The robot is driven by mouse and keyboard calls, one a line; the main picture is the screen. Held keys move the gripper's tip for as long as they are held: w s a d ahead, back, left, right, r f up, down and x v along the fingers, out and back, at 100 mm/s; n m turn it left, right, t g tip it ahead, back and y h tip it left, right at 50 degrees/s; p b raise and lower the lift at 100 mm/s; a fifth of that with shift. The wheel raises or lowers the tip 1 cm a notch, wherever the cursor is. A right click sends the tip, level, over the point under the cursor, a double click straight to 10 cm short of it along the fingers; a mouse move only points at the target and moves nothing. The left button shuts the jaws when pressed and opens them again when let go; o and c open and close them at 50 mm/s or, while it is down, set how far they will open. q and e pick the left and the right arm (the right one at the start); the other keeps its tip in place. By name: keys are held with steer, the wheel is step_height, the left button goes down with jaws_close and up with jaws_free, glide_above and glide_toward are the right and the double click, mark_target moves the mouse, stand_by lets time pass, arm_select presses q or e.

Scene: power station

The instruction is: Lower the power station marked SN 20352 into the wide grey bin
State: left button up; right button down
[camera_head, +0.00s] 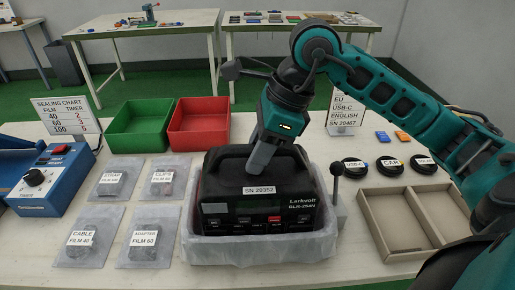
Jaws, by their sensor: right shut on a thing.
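The black power station (258,207) bears the label SN 20352 and the name Larkvolt. It is upright inside the wide grey bin (248,248), whose rim surrounds its lower part; whether its base touches the bin floor is hidden. My right gripper (262,160) comes down from above and is shut on the top handle of the power station. The fingers partly cover the handle. My left gripper is not in view.
Labelled clear bags (113,181) lie left of the bin, with a blue sealer (48,178) beyond them. Green (139,128) and red (200,122) trays stand behind. An empty divided beige box (418,222) and black coiled cables (390,167) are at right. A black-knobbed stalk (335,190) rises by the bin's right side.

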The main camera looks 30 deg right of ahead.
steer(key=shift+f+b, duration=0.3)
